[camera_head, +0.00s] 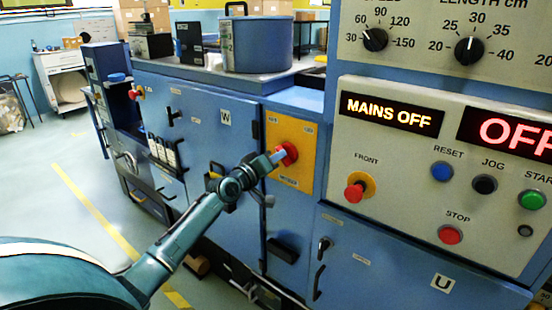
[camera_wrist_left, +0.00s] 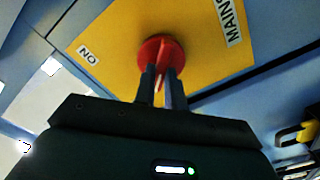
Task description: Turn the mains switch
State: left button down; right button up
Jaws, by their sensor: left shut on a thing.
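The mains switch (camera_head: 288,154) is a red rotary knob on a yellow plate (camera_head: 302,176) on the blue machine front. In the left wrist view the red knob (camera_wrist_left: 156,50) sits on the yellow plate (camera_wrist_left: 110,32), with "ON" and "MAIN" labels showing. My left gripper (camera_head: 279,156) reaches it from the left, and its two fingers (camera_wrist_left: 163,74) are shut on the knob's grip bar. The fingers hide part of the knob. A lit display (camera_head: 391,113) reads "MAINS OFF". My right gripper is not in view.
The control panel to the right has a red front button (camera_head: 354,193), a stop button (camera_head: 450,235) and several coloured buttons. A door (camera_head: 218,150) marked W with a black handle lies left of the plate. A blue pot (camera_head: 257,45) stands on the machine top. Open floor lies at left.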

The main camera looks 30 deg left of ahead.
pick_arm(q)
jog(key=shift+n, duration=0.3)
jog(key=c, duration=1.5)
grip_release()
jog(key=shift+o, duration=0.2)
jog(key=shift+s, duration=0.15)
jog(key=s+a, duration=0.1)
jog(key=s, duration=1.2)
